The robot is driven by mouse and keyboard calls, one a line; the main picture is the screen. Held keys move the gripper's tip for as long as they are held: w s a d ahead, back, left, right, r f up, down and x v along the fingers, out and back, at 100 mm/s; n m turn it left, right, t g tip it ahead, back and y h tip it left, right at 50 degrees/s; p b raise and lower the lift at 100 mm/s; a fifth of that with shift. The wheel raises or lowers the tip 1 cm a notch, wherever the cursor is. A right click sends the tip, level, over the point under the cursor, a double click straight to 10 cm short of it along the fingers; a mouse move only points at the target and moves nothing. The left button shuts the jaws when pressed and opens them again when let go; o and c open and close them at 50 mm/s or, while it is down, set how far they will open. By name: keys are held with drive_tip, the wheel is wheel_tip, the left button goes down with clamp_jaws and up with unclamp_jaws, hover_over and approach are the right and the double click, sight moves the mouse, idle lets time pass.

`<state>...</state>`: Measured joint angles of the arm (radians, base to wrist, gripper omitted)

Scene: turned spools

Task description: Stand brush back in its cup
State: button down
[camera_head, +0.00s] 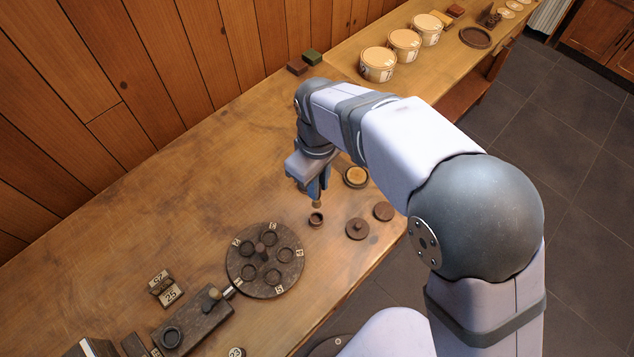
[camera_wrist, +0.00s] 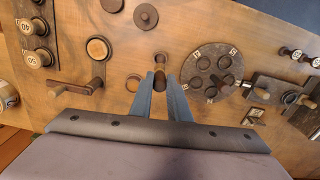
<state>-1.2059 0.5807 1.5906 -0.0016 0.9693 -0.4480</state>
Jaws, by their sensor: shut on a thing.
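The brush (camera_head: 317,203) hangs below my gripper (camera_head: 315,190), its light brown lower end pointing down. My gripper is shut on it; the fingers hide most of its upper part. The cup (camera_head: 316,219) is a small dark round holder standing on the table just below the brush end. A small gap seems to show between them in the head view. In the wrist view my gripper (camera_wrist: 160,75) has the brush (camera_wrist: 160,82) between its fingertips, and the cup (camera_wrist: 160,57) shows just beyond them.
A dark round turntable (camera_head: 240,271) with several rings and numbered tags lies left of the cup. To the right are a knobbed lid (camera_head: 357,230), a plain disc (camera_head: 383,211) and a round dish with a yellow top (camera_head: 355,177). Bare wood surrounds the cup.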

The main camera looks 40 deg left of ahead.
sight(318, 204)
drive_tip(key=shift+f, duration=0.1)
wheel_tip(318, 204, down, 5)
drive_tip(key=b, duration=0.4)
drive_tip(key=shift+f+b, duration=0.1)
drive_tip(key=shift+b, duration=0.25)
drive_tip(key=shift+f, duration=0.55)
drive_tip(key=shift+f, duration=1.35)
idle(3.5)
idle(0.3)
drive_tip(key=c, duration=1.6)
unclamp_jaws()
drive_tip(key=shift+r, duration=0.1)
